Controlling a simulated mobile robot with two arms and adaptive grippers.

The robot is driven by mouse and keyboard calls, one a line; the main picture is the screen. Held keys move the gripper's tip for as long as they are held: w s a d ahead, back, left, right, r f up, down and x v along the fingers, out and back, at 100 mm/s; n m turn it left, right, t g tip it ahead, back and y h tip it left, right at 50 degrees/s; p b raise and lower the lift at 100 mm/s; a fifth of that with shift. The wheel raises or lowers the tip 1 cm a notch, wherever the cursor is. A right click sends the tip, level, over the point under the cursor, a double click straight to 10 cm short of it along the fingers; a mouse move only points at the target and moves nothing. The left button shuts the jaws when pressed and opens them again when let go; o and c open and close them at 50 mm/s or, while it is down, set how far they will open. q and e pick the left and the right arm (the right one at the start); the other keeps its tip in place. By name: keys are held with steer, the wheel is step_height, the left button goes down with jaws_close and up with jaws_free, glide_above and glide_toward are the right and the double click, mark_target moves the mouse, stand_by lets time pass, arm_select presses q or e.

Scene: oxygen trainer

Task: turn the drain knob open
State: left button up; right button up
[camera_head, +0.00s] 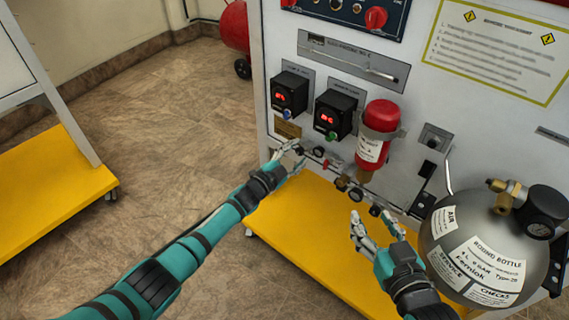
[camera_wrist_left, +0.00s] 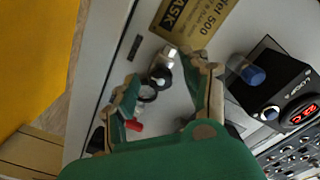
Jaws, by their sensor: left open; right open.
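A row of small valves and knobs (camera_head: 341,184) runs along the lower panel below the red cylinder; no readable label tells me which is the drain knob. My left gripper (camera_head: 295,156) is open at the left end of this row. In the left wrist view, a metal fitting with a dark round knob (camera_wrist_left: 160,76) lies between the two open fingers (camera_wrist_left: 165,90), apart from them as far as I can tell. A small red part (camera_wrist_left: 133,125) shows by the left finger. My right gripper (camera_head: 377,231) is open and empty, in front of the row's right end.
The red cylinder (camera_head: 373,135) hangs on the panel above the row. Two black display boxes (camera_head: 289,93) are above my left gripper. A grey round bottle (camera_head: 482,250) with a gauge stands right of my right gripper. The yellow base (camera_head: 310,245) spreads below.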

arm_select(q)
steer(key=v, duration=1.1)
steer(key=shift+s+a, duration=0.15)
steer(key=shift+s, duration=0.1)
